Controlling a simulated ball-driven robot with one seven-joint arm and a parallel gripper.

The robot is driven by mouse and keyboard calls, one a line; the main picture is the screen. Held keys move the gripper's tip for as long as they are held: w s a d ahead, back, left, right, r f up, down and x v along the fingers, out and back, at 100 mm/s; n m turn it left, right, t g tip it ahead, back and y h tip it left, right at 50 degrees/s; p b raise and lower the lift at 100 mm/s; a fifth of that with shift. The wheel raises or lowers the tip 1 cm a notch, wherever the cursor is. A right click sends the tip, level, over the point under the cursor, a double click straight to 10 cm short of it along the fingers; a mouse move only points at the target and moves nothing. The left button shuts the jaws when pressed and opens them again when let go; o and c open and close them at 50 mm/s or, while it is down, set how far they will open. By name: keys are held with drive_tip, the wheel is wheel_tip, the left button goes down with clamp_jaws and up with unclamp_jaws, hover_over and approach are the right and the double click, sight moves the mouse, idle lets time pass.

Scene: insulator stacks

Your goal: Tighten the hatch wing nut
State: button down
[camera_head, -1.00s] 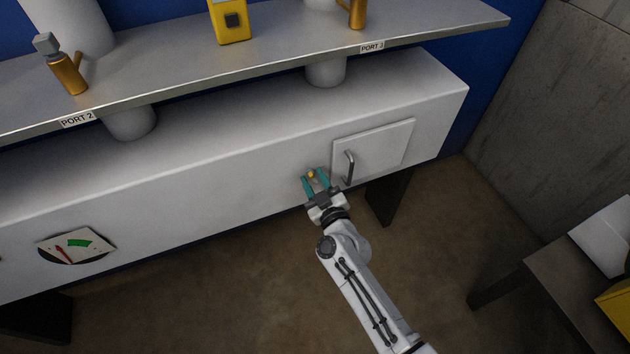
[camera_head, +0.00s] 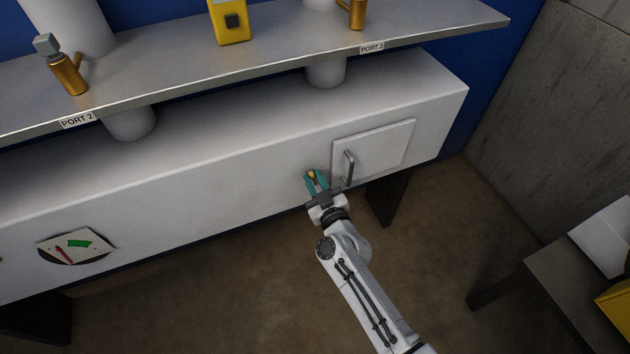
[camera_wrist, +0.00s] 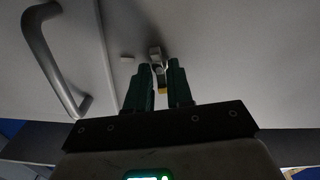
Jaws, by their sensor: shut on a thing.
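The hatch (camera_head: 375,147) is a pale square door with a grey bar handle (camera_head: 349,167) on its left side, flush in the white cabinet front. The wing nut (camera_head: 312,175) is a small yellow-gold piece just left of the hatch's edge. My gripper (camera_head: 316,183) is at it, its teal fingers on either side and shut on it. In the wrist view the nut (camera_wrist: 160,89) shows between the dark green fingers, with a grey metal piece (camera_wrist: 155,54) beyond it. The fingers hide part of the nut. The hatch looks closed.
The handle (camera_wrist: 55,60) is close to the left of my fingers in the wrist view. A grey shelf (camera_head: 250,62) with brass fittings overhangs the cabinet (camera_head: 190,185). A dial gauge (camera_head: 76,246) is at lower left. A dark table (camera_head: 555,270) stands at right.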

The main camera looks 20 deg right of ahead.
drive_tip(key=m, duration=0.4)
drive_tip(key=shift+d, duration=0.1)
drive_tip(key=m, duration=0.4)
drive_tip(key=shift+d+f+m, duration=0.1)
drive_tip(key=shift+m, duration=0.3)
drive_tip(key=m+b, duration=0.1)
drive_tip(key=m, duration=0.8)
drive_tip(key=shift+d+f, duration=0.1)
drive_tip(key=shift+f, duration=0.05)
drive_tip(key=shift+d, duration=0.15)
idle(0.5)
drive_tip(key=c, duration=1.2)
unclamp_jaws()
drive_tip(key=s, duration=1.1)
